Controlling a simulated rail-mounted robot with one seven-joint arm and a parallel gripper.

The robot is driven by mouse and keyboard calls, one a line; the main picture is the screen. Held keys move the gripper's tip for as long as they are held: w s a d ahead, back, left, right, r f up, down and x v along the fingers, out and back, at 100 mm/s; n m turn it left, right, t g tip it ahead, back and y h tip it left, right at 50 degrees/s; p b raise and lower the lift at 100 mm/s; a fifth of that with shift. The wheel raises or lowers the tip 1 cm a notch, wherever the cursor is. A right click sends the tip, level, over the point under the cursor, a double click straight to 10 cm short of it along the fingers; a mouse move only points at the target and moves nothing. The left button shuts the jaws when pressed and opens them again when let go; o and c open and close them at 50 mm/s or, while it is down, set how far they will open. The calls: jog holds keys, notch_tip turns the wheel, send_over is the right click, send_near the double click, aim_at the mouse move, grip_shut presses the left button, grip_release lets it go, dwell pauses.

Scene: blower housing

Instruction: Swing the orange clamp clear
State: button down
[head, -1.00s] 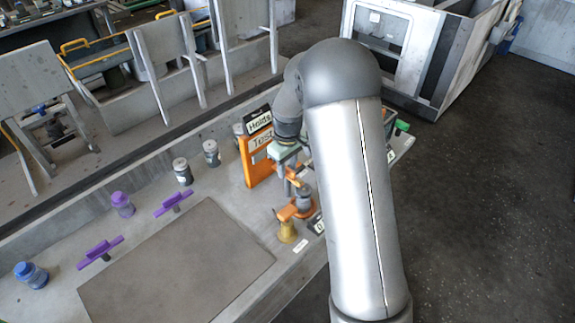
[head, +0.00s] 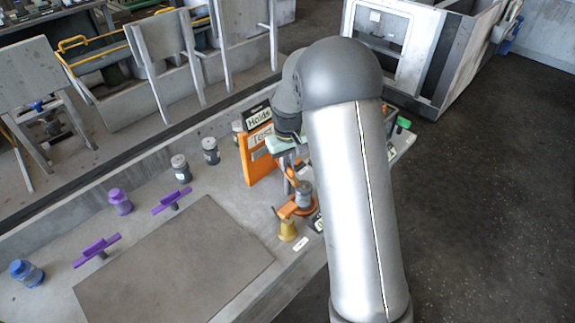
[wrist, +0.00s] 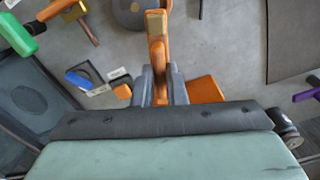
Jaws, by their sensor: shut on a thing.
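The orange clamp (head: 297,207) is on the right part of the bench, beside a yellow base (head: 287,231), with a grey cylindrical part at it. In the wrist view the orange clamp (wrist: 157,35) is a narrow upright bar with a tan end. My gripper (wrist: 160,88) has its grey fingers on both sides of this bar and is shut on it. In the head view my gripper (head: 289,172) comes down just above the clamp. My arm hides the area to the right of the clamp.
An orange stand with signs (head: 256,158) stands close behind my gripper. Purple handles (head: 97,249), a blue bottle (head: 27,273) and grey jars (head: 181,168) stand on the left. A dark mat (head: 175,262) lies bare. A green handle (wrist: 15,35) shows left in the wrist view.

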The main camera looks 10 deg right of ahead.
jog(key=m+b, duration=0.1)
jog(key=m, duration=0.2)
jog(key=shift+m, duration=0.4)
jog(key=m+b, duration=0.1)
jog(key=m, duration=0.2)
jog(key=shift+m, duration=0.3)
jog(key=m, duration=0.6)
jog(key=shift+m, duration=0.3)
jog(key=shift+r, duration=0.1)
jog(key=c, duration=1.5)
grip_release()
jog(key=shift+o, duration=0.2)
